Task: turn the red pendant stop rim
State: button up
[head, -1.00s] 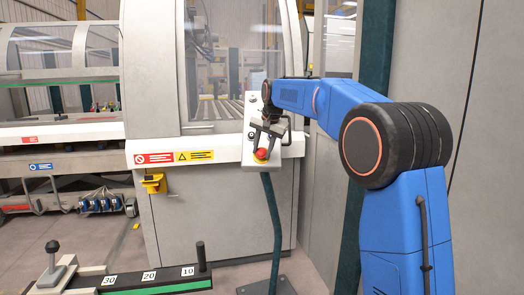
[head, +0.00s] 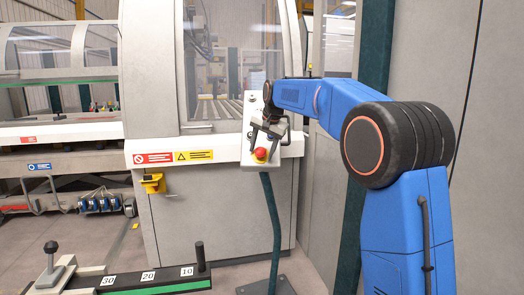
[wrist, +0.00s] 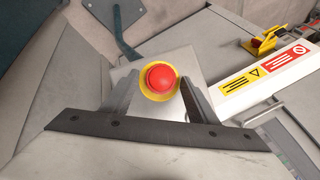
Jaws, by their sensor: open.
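The red pendant stop (head: 260,154) is a round red mushroom button on a yellow base, low on the face of the pale pendant box (head: 250,160). In the wrist view the red button (wrist: 161,77) sits between the two fingers, with its yellow ring (wrist: 147,90) around it. My gripper (head: 265,140) is open just above the button in the head view. In the wrist view the fingers of my gripper (wrist: 158,84) stand apart on either side of the button, with a visible gap on both sides. I cannot tell whether the fingertips reach the rim's depth.
The pendant stands on a dark green post (head: 272,220) in front of the grey machine cabinet (head: 215,215). A yellow switch (head: 152,183) is on the cabinet to the left. A gauge bar with numbers (head: 150,280) crosses the lower left. Grey panels (head: 330,190) stand close on the right.

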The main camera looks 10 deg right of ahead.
jog(key=v, duration=1.7)
jog(key=shift+r, duration=0.15)
jog(key=shift+s, duration=0.15)
jog(key=s+d+f+n, duration=0.15)
jog(key=s+f, duration=0.45)
jog(key=s, duration=0.6)
jog(key=s+d+f+n, duration=0.15)
jog(key=s+f, duration=0.45)
jog(key=s, duration=0.6)
jog(key=s+d+f+n+h, duration=0.1)
jog(key=s+f+n, duration=0.3)
jog(key=s+f, duration=1.9)
jog(key=shift+s+d+f+g, duration=0.25)
jog(key=shift+s+f+g, duration=0.15)
jog(key=shift+f, duration=0.35)
